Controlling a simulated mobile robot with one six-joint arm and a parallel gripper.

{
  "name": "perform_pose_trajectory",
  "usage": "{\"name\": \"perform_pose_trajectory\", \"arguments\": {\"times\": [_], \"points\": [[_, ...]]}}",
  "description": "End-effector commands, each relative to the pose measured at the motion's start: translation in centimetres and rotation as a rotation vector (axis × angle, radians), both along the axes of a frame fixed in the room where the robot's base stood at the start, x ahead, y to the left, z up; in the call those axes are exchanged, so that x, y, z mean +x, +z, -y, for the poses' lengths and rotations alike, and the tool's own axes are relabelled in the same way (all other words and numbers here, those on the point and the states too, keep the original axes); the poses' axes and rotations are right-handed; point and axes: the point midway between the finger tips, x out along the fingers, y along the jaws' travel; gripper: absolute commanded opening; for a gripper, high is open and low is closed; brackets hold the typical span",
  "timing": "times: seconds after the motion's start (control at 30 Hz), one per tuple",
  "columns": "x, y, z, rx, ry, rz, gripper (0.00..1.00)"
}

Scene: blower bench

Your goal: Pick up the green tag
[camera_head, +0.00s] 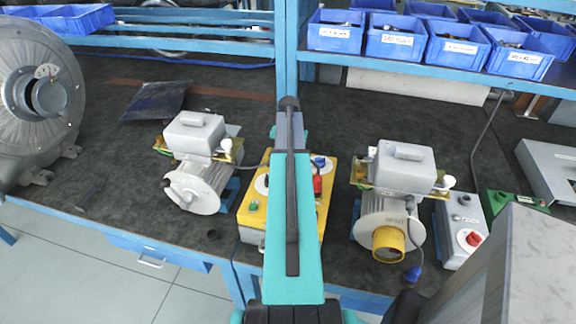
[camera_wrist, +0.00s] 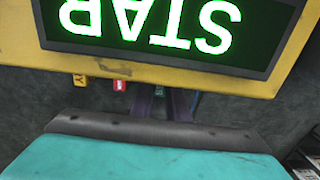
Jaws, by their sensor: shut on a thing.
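The green tag (camera_wrist: 160,92) shows as a small green patch in the wrist view, just under the edge of a yellow-framed panel (camera_wrist: 140,75). My gripper (camera_wrist: 163,101) has its two dark fingers at this patch, one on each side, and is shut on it. Most of the tag is hidden by the fingers and the panel. A red tag (camera_wrist: 120,86) and a yellow tag (camera_wrist: 79,80) lie in a row to its left, clear of the fingers. In the head view my arm hides the gripper and the tags.
A yellow control box (camera_head: 246,212) stands behind my arm on the dark bench (camera_head: 115,190). A grey motor blower (camera_head: 195,182) is on its left, another (camera_head: 392,212) on its right. Blue bins (camera_head: 455,48) line the shelf above. The panel overhangs close to the fingers.

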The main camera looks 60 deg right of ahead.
Motion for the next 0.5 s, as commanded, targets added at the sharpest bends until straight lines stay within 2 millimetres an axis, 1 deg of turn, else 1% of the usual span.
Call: {"name": "perform_pose_trajectory", "arguments": {"times": [0.27, 0.37, 0.5], "points": [[0.0, 0.5, 0.0, 0.0, 0.0, 0.0, 0.0], [0.0, 1.1, 0.0, -0.001, 0.0, 0.0, 0.0], [0.0, 2.4, 0.0, -0.002, 0.0, 0.001, 0.0]]}}
